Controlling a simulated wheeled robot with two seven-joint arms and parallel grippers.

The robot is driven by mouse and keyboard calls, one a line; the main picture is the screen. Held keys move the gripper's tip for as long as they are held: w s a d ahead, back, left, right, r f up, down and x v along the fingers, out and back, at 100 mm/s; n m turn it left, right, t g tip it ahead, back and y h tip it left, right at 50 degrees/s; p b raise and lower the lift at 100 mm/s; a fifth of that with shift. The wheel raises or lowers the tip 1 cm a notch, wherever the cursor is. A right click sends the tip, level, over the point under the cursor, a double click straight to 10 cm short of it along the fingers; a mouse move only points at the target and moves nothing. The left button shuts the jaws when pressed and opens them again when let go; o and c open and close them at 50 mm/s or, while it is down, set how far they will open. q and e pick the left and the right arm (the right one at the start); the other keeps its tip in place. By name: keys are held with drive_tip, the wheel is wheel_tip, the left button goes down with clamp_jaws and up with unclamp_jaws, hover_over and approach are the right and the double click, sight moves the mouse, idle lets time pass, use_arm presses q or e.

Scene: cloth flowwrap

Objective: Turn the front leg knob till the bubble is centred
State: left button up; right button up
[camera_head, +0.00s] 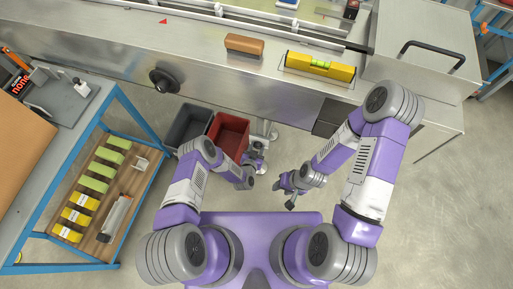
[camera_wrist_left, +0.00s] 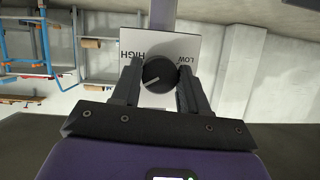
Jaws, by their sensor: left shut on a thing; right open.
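A black leg knob (camera_wrist_left: 158,76) with a pale pointer line sits in front of a white plate (camera_wrist_left: 140,46) marked HIGH and LOW in the left wrist view. The lettering appears upside down. My left gripper (camera_wrist_left: 160,86) is shut on the knob, one finger on each side. In the head view my left gripper (camera_head: 257,150) is at the machine's front leg, and the knob is hard to make out there. A yellow spirit level (camera_head: 320,66) with a green vial lies on the steel machine top; the bubble is too small to place. My right gripper (camera_head: 287,193) is open and empty, right of the left one.
A brown block (camera_head: 244,44) lies left of the level on the steel machine (camera_head: 120,45). A grey bin (camera_head: 187,127) and a red bin (camera_head: 230,132) stand below the machine, close to my left arm. A blue-framed cart (camera_head: 130,108) with green and yellow packs stands at the left.

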idle(0.3)
use_arm(q)
drive_tip(key=o, duration=1.1)
drive_tip(key=shift+c, duration=0.2)
drive_tip(key=p+v, duration=0.3)
drive_tip(key=v, duration=0.4)
drive_tip(key=shift+s, duration=0.35)
